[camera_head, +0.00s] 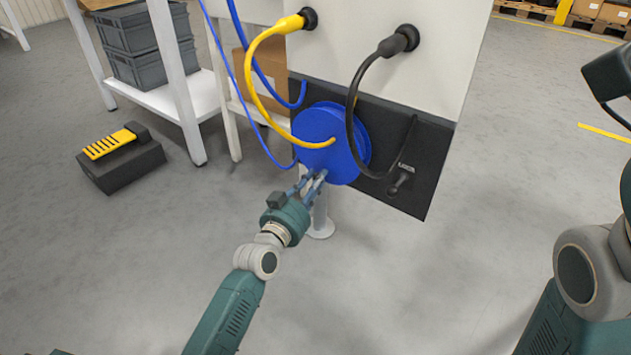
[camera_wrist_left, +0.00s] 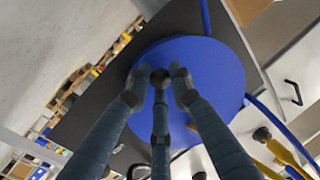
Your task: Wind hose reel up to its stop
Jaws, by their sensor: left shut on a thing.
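The blue hose reel (camera_head: 345,125) is a round disc on the dark lower panel of a white cabinet. Its blue face (camera_wrist_left: 215,75) fills the middle of the left wrist view. My left gripper (camera_head: 318,176) reaches it from below, at the lower edge of its face. In the left wrist view its fingers are closed around a small dark handle knob (camera_wrist_left: 160,76) on the reel's face. The fingers hide most of the knob. Of my right arm, links show at the right edge of the head view; its fingers cannot be seen.
A yellow hose (camera_head: 257,75) and a black hose (camera_head: 354,90) hang from the cabinet (camera_head: 425,85) across the reel. A blue hose (camera_head: 237,80) runs at its left. A dark box with a yellow top (camera_head: 120,165) lies on the floor at left. The floor in front is clear.

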